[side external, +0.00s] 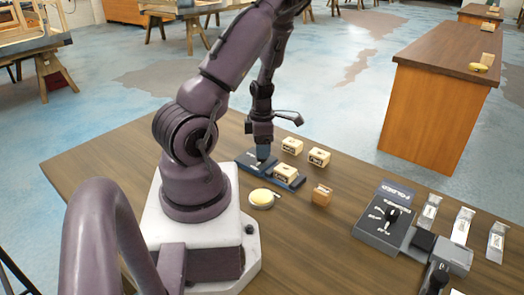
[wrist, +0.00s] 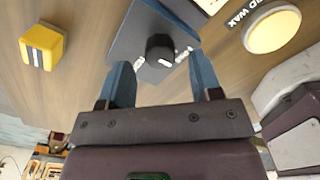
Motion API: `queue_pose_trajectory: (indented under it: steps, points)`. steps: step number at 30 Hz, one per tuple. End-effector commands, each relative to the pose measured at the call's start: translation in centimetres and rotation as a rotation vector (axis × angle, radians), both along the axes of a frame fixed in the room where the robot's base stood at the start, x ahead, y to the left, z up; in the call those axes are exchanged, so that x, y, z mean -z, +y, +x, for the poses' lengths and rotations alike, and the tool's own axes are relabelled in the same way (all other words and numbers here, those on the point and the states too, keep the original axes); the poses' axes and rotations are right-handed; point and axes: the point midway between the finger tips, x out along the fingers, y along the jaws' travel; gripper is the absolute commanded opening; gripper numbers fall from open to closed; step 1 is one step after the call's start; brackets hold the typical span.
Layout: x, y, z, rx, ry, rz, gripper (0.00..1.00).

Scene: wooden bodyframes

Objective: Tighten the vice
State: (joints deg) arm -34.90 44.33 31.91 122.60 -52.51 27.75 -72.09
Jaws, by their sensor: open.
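A blue-grey flat device (side external: 244,160), which looks like the vice, lies on the bench under my gripper (side external: 263,152). In the side view the fingers hide the knob. A wooden block (side external: 286,174) sits at the device's right end.
Several wooden blocks (side external: 319,157) stand right of my gripper. A yellow wax tin (side external: 262,199) is near my base. A grey box with a black knob (side external: 378,222), a dark grey tool (side external: 450,252) and small packets (side external: 463,226) lie further right.

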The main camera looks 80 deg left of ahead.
Motion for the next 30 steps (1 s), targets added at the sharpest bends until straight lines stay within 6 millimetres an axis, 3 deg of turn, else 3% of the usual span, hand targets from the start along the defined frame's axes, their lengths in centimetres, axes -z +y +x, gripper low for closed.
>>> queue_pose_trajectory:
  steps: [6, 15, 21, 22, 30]
  points:
    - [1.9, 0.0, 0.0, 0.001, 0.001, 0.000, 0.58]
    - [2.0, 0.0, 0.0, 0.001, 0.000, 0.001, 0.58]
    - [2.0, 0.0, 0.0, 0.002, 0.000, 0.001, 0.13]
    - [2.0, 0.0, 0.0, 0.002, 0.000, 0.001, 0.09]
    - [2.0, 0.0, 0.0, 0.024, 0.000, 0.000, 0.09]
